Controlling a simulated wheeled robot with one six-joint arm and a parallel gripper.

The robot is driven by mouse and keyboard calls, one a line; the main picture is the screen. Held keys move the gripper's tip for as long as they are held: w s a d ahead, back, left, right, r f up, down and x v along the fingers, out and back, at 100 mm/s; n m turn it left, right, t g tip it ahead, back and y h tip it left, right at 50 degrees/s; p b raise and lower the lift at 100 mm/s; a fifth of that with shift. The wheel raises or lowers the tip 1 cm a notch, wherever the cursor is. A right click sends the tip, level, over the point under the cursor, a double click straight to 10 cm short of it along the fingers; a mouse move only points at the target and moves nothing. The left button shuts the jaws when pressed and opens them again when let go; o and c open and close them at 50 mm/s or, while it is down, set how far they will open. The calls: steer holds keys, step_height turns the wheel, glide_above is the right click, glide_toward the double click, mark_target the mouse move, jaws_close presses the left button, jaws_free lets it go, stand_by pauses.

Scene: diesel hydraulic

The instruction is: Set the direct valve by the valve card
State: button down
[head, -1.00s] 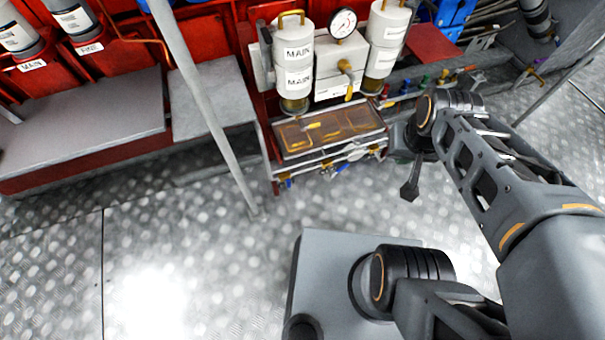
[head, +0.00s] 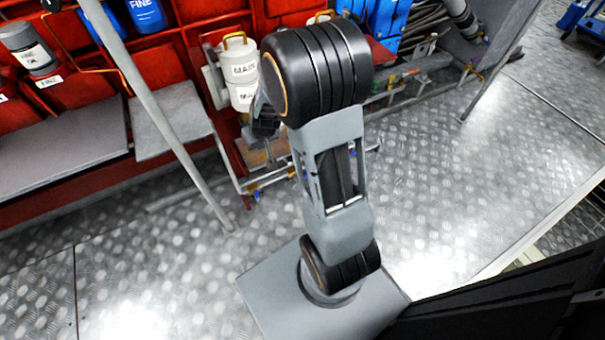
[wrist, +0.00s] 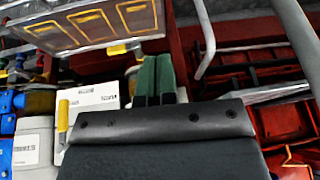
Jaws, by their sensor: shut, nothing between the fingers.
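My gripper (wrist: 156,78) has two green fingers closed together with nothing between them. In the head view its dark wrist end shows beside the canister marked MAIN (head: 243,72), partly behind my arm. In the wrist view the fingers point at the edge of a panel with yellow-outlined windows (wrist: 70,48). A pale block with a white label (wrist: 98,97) and a yellow lever (wrist: 63,122) is left of the fingers. The label is too small to read. I cannot tell which part is the direct valve or the valve card. The gauge is hidden by my arm.
A grey post (head: 165,130) stands left of the valve unit, by a grey bench (head: 60,150). The metal floor (head: 470,170) on the right is clear.

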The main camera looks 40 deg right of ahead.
steer(key=d+f+h+b, duration=0.1)
steer(key=d+f+b, duration=0.1)
steer(key=d+f, duration=0.4)
steer(key=d+f+m+h+b, duration=0.1)
steer(key=d+f, duration=0.5)
steer(key=f, duration=1.1)
steer(key=w+d+f+g+h+b, duration=0.1)
steer(key=d+f+h+b, duration=0.1)
steer(key=d+f, duration=0.4)
step_height(320, 180, down, 5)
steer(key=shift+f+b, duration=0.15)
steer(key=shift+b, duration=0.35)
steer(key=shift+d, duration=0.3)
steer(key=shift+s+d+f, duration=0.15)
steer(key=shift+d+f, duration=0.85)
steer(key=shift+d, duration=0.05)
steer(key=shift+s+d+f, duration=0.15)
steer(key=shift+d+f, duration=0.85)
steer(key=shift+d, duration=0.05)
steer(key=shift+f, duration=0.1)
